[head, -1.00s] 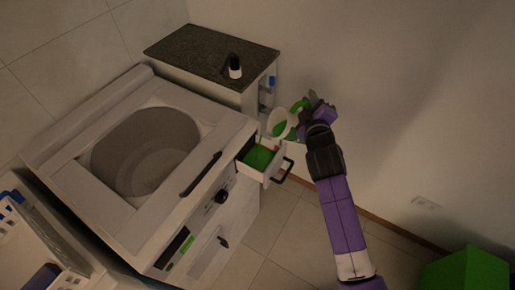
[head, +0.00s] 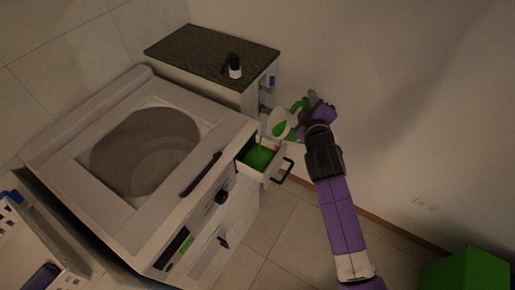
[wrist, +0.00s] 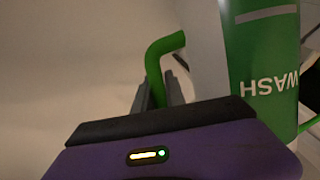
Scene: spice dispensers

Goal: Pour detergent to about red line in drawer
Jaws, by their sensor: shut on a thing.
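My gripper (head: 309,103) is shut on the green handle (wrist: 157,62) of a white and green detergent jug (head: 283,125). The jug is tilted with its mouth toward the open drawer (head: 277,174) of the washing machine. In the wrist view the jug (wrist: 265,55) shows a green band with the word WASH upside down. Green detergent (head: 257,158) covers the visible floor of the drawer, and a thin green streak shows above it below the jug's mouth. A small red mark shows at the drawer's back right; its level against the detergent cannot be told.
The washing machine (head: 200,130) has a black-handled lid edge beside the drawer. A dark-topped cabinet (head: 195,52) behind it bears a small black and white bottle (head: 235,67). A white basket (head: 30,245) is at lower left, a green box (head: 468,270) at lower right.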

